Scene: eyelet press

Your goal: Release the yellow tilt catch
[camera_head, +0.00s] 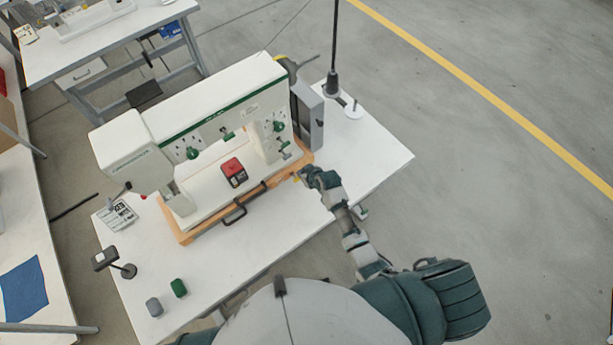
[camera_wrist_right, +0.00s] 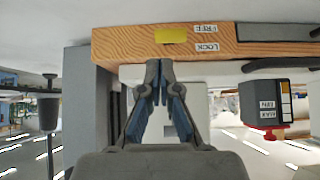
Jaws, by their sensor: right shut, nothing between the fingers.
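The yellow tilt catch (camera_wrist_right: 171,35) is a small flat yellow block on the wooden base edge, near the top of the right wrist view. A FREE label (camera_wrist_right: 203,28) and a LOCK label (camera_wrist_right: 207,47) sit beside it; I cannot tell which one it lines up with. In the head view the catch is a tiny yellow spot (camera_head: 296,179) at the base's right front corner. My right gripper (camera_wrist_right: 158,72) is shut and empty, its tips just short of the catch in the picture; contact is not visible. It also shows in the head view (camera_head: 307,175). My left gripper is out of view.
The white and green machine (camera_head: 215,115) stands on the wooden base (camera_head: 190,238) on a white table (camera_head: 375,150). A black handle (camera_head: 235,211) is on the base front. A grey box (camera_head: 308,115) stands behind the corner. The table's right side is mostly clear.

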